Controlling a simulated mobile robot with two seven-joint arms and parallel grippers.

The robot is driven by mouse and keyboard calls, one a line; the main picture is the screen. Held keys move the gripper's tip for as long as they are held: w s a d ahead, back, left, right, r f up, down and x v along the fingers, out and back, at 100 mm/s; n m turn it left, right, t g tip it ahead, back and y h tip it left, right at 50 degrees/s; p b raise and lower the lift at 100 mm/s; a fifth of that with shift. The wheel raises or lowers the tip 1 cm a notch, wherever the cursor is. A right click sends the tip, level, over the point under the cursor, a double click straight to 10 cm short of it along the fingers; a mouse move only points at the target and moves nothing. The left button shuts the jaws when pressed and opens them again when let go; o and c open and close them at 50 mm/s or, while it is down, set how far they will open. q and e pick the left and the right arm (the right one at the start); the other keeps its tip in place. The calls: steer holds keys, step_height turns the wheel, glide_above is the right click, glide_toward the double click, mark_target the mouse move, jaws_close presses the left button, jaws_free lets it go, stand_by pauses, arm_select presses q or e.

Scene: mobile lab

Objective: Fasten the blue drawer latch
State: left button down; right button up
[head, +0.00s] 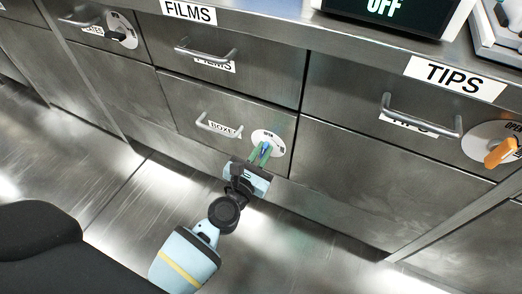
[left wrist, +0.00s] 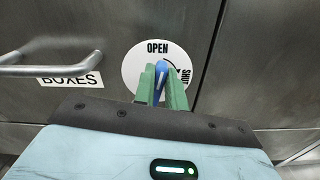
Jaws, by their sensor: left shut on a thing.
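The blue latch (left wrist: 161,68) sits on a round white dial plate marked OPEN at the top and SHUT at the right (left wrist: 137,66). Its handle points about up, near the OPEN mark. The plate (head: 268,137) is on the front of the BOXES drawer (head: 206,106), which looks flush with its neighbours. My left gripper (head: 263,153) is at the plate, with its green fingers (left wrist: 161,86) on either side of the blue handle, shut on it. The fingers hide the lower part of the latch. My right gripper is not in view.
The BOXES drawer's bar handle (left wrist: 50,62) is left of the plate. The TIPS drawer's handle (head: 420,117) and orange latch (head: 501,152) are at the right. The FILMS drawer's handle (head: 206,55) is above. The floor (head: 110,200) in front is clear.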

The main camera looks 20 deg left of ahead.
arm_select(q)
steer(key=m, duration=0.5)
steer(key=d+m+p, duration=0.1)
steer(key=m, duration=0.1)
steer(key=shift+f, duration=0.25)
steer(key=m, duration=0.2)
steer(key=m+p, duration=0.1)
steer(key=m, duration=0.3)
steer(key=shift+d+f, duration=0.2)
steer(key=shift+f, duration=0.2)
steer(key=shift+f+m+p, duration=0.15)
steer(key=shift+m+p, duration=0.2)
steer(key=shift+m, duration=0.95)
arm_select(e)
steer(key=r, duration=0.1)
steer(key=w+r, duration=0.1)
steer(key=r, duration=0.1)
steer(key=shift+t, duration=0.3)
arm_select(q)
steer(key=shift+f, duration=0.1)
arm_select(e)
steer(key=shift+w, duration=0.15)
arm_select(q)
steer(key=c, duration=1.5)
jaws_free()
steer(key=shift+o, duration=0.3)
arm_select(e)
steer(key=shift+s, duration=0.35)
